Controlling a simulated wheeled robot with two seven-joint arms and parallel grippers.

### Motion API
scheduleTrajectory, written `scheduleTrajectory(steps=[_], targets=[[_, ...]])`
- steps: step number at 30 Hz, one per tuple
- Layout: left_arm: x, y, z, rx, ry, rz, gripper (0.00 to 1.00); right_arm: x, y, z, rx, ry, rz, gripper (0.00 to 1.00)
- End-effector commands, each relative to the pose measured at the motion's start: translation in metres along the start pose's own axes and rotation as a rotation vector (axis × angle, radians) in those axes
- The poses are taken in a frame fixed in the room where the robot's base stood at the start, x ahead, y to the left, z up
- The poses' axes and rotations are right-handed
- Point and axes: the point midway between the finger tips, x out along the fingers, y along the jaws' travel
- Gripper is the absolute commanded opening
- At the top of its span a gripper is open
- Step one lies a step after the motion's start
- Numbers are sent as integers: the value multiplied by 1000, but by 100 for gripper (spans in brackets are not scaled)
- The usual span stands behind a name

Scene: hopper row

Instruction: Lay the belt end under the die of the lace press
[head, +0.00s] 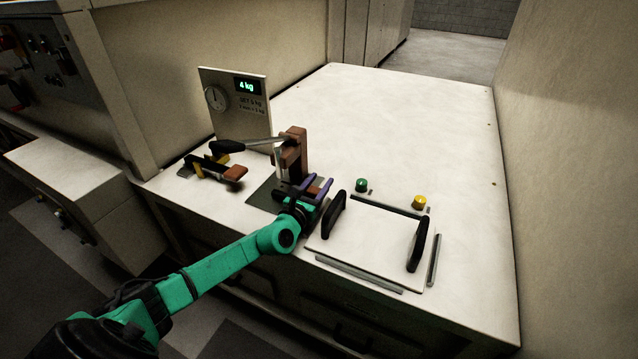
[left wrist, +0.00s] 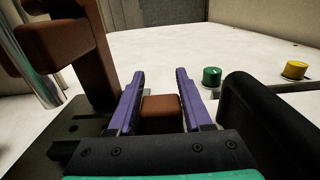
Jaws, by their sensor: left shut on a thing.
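The lace press (head: 293,150) is a brown post with an overhanging head, standing on a dark base plate (head: 262,196). Its pale metal die rod (head: 279,163) hangs at the left side of the head and also shows in the left wrist view (left wrist: 38,70). My left gripper (head: 311,186), with purple fingers, is just right of the post. It is shut on a brown block-like piece, seemingly the belt end (left wrist: 160,112), between the fingers in the left wrist view. The piece is apart from the die, to its right; its lower side is hidden. My right gripper is not in view.
A black lever handle (head: 229,146) reaches left from the press. A yellow and black device with a brown end (head: 235,172) lies left. A panel (head: 236,105) reads 4 kg. A white plate with black handles (head: 375,240), a green knob (head: 361,185) and a yellow knob (head: 419,202) stand right.

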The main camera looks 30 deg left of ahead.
Motion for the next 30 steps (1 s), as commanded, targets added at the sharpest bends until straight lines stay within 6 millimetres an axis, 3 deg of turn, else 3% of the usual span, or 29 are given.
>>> scheduleTrajectory(steps=[12,13,15,16,25,30], targets=[[0,-1,-8,1,1,-1,0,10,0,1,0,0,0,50],[0,-1,-8,1,1,-1,53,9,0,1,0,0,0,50],[0,-1,-8,1,2,-1,80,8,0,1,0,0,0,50],[0,-1,-8,1,1,-1,85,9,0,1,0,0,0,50],[-1,0,-6,0,-1,1,85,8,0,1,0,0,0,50],[-16,0,-5,1,1,0,85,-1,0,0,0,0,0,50]])
